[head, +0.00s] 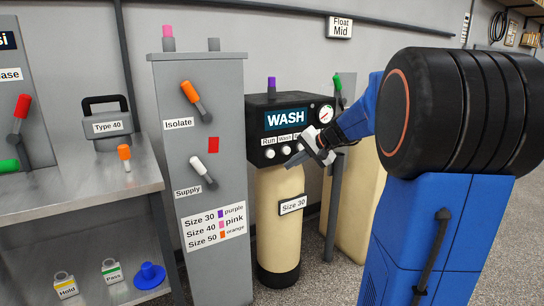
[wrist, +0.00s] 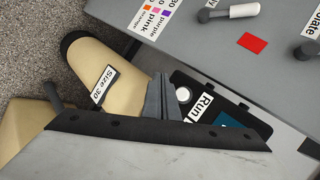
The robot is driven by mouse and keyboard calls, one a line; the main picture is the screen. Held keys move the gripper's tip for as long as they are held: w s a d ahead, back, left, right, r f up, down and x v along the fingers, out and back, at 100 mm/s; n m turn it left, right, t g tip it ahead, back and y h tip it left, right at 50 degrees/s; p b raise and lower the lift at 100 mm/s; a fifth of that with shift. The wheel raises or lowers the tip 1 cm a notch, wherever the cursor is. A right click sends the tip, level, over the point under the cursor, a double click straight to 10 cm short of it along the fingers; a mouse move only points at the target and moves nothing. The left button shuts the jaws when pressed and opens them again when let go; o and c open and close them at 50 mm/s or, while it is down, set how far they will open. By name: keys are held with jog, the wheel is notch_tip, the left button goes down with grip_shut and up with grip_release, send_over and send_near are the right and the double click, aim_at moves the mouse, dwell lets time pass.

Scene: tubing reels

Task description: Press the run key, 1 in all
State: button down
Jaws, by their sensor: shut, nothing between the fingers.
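The black control box (head: 257,118) has a lit display reading WASH and a row of round pale keys under labels. The run key (head: 270,154) is the leftmost, below the word Run. In the wrist view, the run key (wrist: 183,94) is a white disc beside the Run label. My gripper (head: 291,163) is shut and empty, in front of the box's lower part, right of the run key. In the wrist view, the fingertips of my gripper (wrist: 162,76) lie together beside the key. I cannot tell whether they touch the box. The rightmost labels are partly hidden by my gripper.
A tan Size 30 tank (head: 277,235) stands below the box. A grey cabinet (head: 176,75) with Isolate and Supply levers stands close on its left. A steel bench (head: 70,200) is farther left. Another tan tank (head: 357,205) stands right of the box.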

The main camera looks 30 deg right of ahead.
send_near(271, 157)
jog(key=shift+w+a+f, duration=0.35)
jog(key=shift+f, duration=0.4)
jog(key=shift+w+a+f, duration=0.35)
jog(key=shift+f, duration=0.35)
jog(key=shift+w+a+f, duration=0.35)
jog(key=shift+f, duration=0.4)
jog(key=shift+w, duration=0.1)
dwell(0.3)
jog(key=shift+w, duration=0.35)
jog(key=shift+w+r, duration=0.15)
jog(key=shift+w, duration=0.6)
dwell(1.6)
jog(key=shift+s, duration=1.05)
jog(key=shift+s+d, duration=0.1)
jog(key=shift+s, duration=2.45)
